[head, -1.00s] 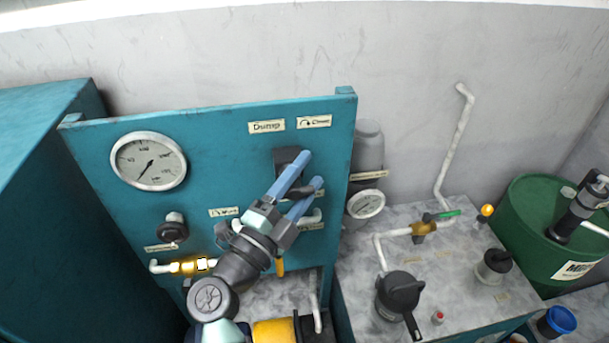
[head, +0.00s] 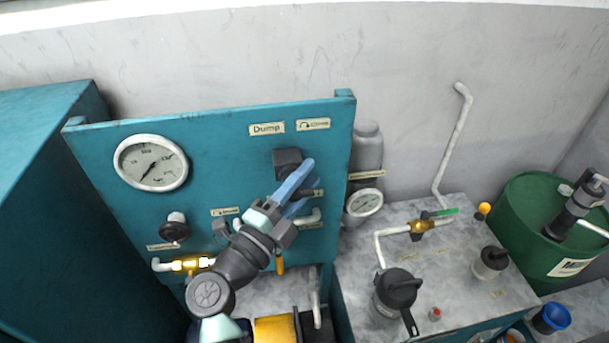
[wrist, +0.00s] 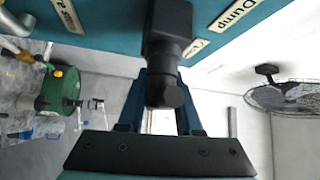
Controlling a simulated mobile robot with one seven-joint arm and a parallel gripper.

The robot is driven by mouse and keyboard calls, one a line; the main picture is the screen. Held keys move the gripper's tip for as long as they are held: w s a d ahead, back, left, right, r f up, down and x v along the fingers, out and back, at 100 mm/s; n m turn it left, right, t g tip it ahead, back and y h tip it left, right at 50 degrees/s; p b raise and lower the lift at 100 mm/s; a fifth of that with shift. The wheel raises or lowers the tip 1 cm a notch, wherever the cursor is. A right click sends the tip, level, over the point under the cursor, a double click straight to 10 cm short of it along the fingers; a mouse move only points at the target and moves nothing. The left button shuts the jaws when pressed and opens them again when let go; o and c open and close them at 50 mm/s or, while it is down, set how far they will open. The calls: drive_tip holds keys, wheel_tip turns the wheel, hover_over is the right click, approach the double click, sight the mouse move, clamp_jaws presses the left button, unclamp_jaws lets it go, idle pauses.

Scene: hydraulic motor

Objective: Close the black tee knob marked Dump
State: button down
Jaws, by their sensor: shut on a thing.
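The black Dump tee knob (head: 287,157) sticks out of the teal panel (head: 225,165), below the "Dump" label (head: 267,128) and the smaller label with a curved arrow (head: 313,124). My gripper (head: 303,180) is at the knob, its blue-grey fingers shut on it. The fingers hide part of the knob in the head view. In the wrist view the black knob (wrist: 166,45) runs down between the two fingers (wrist: 165,95), its rounded end between them.
A round gauge (head: 151,163) and another black knob (head: 175,228) are on the panel's left. A brass fitting (head: 192,264) and white pipes lie low on it. To the right stand a grey bench (head: 440,270) with a green-handled valve (head: 425,225) and a green drum (head: 530,230).

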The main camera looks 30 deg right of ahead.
drive_tip(key=c, duration=0.6)
unclamp_jaws()
drive_tip(key=b+v, duration=0.5)
drive_tip(key=v, duration=0.8)
